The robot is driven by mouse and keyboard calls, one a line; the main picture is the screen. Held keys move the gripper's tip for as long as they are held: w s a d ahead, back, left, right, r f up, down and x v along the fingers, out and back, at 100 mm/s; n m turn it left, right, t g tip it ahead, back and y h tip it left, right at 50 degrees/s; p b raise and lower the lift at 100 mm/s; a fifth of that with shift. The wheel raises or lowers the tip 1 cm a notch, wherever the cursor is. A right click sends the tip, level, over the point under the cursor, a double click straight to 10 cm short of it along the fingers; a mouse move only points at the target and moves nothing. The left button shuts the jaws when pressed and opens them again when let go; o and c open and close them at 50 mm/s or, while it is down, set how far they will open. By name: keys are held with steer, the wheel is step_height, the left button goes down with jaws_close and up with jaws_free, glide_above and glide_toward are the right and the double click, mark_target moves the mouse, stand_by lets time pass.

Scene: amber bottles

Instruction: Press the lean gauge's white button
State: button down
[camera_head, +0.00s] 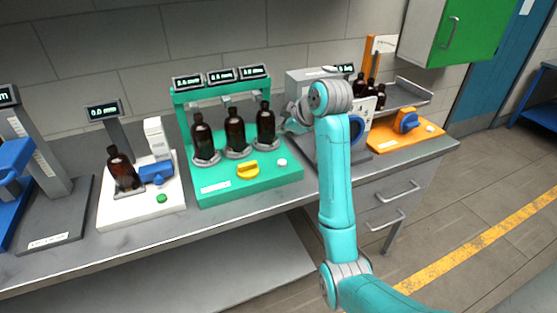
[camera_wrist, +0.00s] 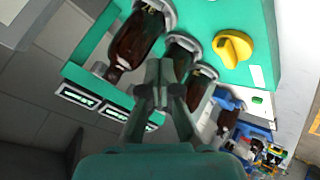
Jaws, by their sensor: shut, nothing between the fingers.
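The teal gauge (camera_head: 243,187) stands mid-bench with three amber bottles, a yellow knob (camera_head: 248,170) and several displays on its top bar. Its white button (camera_head: 281,162) is at the front right of its base. In the wrist view the yellow knob (camera_wrist: 233,48) shows at upper right; the button is not visible there. My gripper (camera_head: 287,126) is shut and empty, beside the right bottle (camera_head: 266,124) and above and behind the button, apart from it. In the wrist view my closed fingers (camera_wrist: 163,88) appear in front of the bottles. No readable label confirms which device is the lean gauge.
An orange device (camera_head: 385,139) at right also has a white button (camera_head: 430,128) and a blue knob. A grey machine behind my arm is partly hidden. A white device (camera_head: 112,215) with a green button and tilted bottle stands left. The bench front strip is clear.

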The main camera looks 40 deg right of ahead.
mark_target(283, 163)
steer(key=shift+f, duration=0.1)
steer(key=shift+f, duration=4.3)
steer(key=shift+f, duration=0.1)
steer(key=shift+f, duration=0.35)
steer(key=shift+f, duration=0.45)
steer(key=shift+r, duration=0.9)
steer(key=shift+r, duration=0.1)
steer(key=shift+r, duration=2.4)
